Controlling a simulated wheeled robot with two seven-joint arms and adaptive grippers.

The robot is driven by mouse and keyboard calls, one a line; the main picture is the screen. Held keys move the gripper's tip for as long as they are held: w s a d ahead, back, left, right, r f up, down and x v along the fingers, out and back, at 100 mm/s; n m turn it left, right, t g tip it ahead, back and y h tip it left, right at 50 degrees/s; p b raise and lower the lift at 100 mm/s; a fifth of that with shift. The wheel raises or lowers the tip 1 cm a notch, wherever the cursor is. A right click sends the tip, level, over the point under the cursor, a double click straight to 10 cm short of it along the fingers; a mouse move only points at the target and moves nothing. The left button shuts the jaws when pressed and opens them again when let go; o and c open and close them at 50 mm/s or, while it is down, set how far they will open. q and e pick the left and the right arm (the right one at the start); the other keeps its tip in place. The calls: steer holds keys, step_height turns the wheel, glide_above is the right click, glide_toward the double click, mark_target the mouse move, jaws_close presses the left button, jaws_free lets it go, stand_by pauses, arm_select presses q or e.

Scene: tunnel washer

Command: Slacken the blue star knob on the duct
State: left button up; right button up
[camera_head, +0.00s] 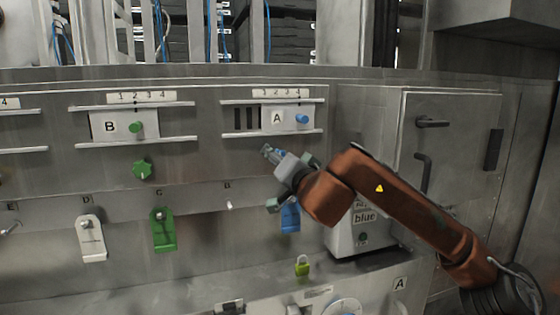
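The blue star knob (281,153) shows only as a small blue patch on the duct panel below slide plate A, mostly hidden by my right gripper. My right gripper (271,156), on the orange-brown arm from the right, is right at the knob. Its fingers overlap the knob in the picture. I cannot tell whether they touch it or close on it. My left gripper is not in view.
Slide plate A (284,118) has a small blue knob; plate B (117,126) has a green one. A green star knob (142,169) is to the left. Blue (290,217), green (163,232) and white (92,239) flaps hang below. A grey box labelled blue (345,238) stands under my arm.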

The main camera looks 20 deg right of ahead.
steer(key=s, duration=1.2)
steer(key=shift+d, duration=0.2)
